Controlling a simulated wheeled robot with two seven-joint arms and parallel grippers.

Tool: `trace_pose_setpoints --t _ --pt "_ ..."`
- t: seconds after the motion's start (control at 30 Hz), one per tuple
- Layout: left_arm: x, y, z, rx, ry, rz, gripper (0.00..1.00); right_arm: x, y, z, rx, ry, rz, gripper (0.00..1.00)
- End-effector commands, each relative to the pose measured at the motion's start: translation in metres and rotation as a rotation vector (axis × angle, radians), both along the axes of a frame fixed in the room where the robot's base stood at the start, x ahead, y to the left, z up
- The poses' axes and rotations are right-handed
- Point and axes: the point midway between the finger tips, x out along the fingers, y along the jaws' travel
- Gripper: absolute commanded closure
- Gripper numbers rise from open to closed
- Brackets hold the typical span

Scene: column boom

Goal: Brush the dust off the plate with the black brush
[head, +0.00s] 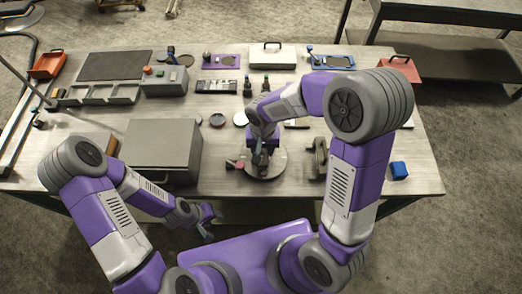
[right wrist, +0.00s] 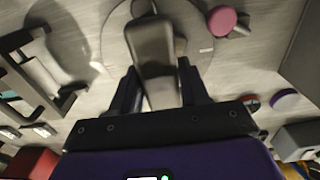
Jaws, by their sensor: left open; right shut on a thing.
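The round grey plate (head: 280,167) lies flat near the front middle of the table. Its pale disc also shows in the right wrist view (right wrist: 112,42). My right gripper (head: 263,160) is above the plate, pointing down. In the right wrist view its dark fingers (right wrist: 158,88) are shut on a dark grey block-like piece (right wrist: 152,48), which appears to be the black brush. Its lower end is over the plate; I cannot tell whether it touches. I cannot make out dust. My left gripper (head: 204,219) is open and empty in front of the table's front edge.
A grey box (head: 163,145) stands left of the plate. A pink-ended item (head: 235,164) is at the plate's left edge. A grey bracket-like thing (head: 320,158) and a blue cube (head: 399,170) are to the right. Several tools and trays line the back.

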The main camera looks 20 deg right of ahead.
Motion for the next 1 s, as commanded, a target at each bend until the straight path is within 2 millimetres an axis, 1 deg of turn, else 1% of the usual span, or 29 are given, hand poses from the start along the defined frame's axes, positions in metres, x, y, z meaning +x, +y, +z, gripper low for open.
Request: trace_pose_setpoints --t 0.3,0.43,0.57,0.9,1.0 --pt "0.0 0.0 -0.012 0.0 0.0 0.0 0.57 -0.018 0.015 -0.003 0.0 -0.002 0.004 0.8" --pt "0.0 0.0 -0.013 0.0 0.0 0.0 0.57 -0.023 0.018 -0.003 0.0 -0.001 0.001 0.8" --pt "0.0 0.0 -0.011 0.0 0.0 0.0 0.57 -0.02 0.016 -0.001 0.0 -0.001 -0.001 0.8" --pt "0.0 0.0 -0.007 0.0 0.0 0.0 0.57 0.0 0.0 0.0 0.0 -0.001 -0.001 0.8" --pt "0.0 0.0 -0.008 0.0 0.0 0.0 0.57 0.001 0.0 0.0 0.001 -0.001 0.001 0.8"
